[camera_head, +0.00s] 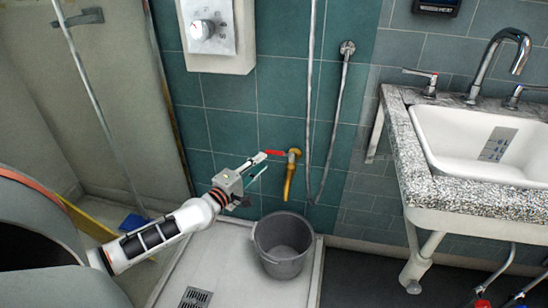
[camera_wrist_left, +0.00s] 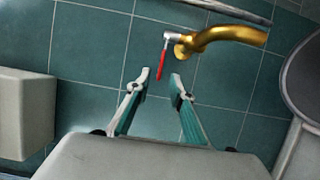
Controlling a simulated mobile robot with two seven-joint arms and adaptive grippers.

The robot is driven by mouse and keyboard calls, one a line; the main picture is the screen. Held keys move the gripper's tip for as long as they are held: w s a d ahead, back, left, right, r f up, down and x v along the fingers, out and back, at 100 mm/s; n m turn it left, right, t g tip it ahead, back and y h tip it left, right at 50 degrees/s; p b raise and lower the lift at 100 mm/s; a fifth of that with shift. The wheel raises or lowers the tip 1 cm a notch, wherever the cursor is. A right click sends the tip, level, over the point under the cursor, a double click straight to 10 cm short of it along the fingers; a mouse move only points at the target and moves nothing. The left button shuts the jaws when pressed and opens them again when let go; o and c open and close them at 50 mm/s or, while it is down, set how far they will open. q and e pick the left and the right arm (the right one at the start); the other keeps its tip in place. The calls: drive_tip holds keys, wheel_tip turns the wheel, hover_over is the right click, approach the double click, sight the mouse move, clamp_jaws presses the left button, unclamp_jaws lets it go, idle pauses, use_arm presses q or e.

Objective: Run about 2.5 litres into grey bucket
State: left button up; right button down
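The grey bucket (camera_head: 284,268) stands upright on the white shower tray, below the spout of a brass tap (camera_head: 290,178) on the tiled wall. No water shows in it or running from the spout. The tap's red lever (camera_head: 274,153) points left along the wall. My left gripper (camera_head: 261,165) is open and empty, just left of the lever. In the left wrist view the gripper (camera_wrist_left: 161,76) has its fingertips apart, with the end of the red lever (camera_wrist_left: 163,62) showing between them. The brass tap (camera_wrist_left: 225,36) is beyond. My right gripper is not in view.
A granite counter with a white sink (camera_head: 470,170) stands at the right. A hose (camera_head: 335,130) and pipe run down the wall beside the tap. A white control box (camera_head: 217,50) hangs above. The shower tray (camera_head: 215,262) has a drain grate (camera_head: 196,298).

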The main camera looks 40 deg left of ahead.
sight(280, 155)
use_arm(q)
drive_tip(key=w+b, duration=0.1)
drive_tip(key=w, duration=0.5)
drive_tip(key=shift+w+a, duration=0.2)
drive_tip(key=shift+a, duration=0.25)
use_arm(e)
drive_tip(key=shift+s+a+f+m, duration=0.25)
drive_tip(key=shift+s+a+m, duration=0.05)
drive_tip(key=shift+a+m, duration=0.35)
use_arm(q)
clamp_jaws()
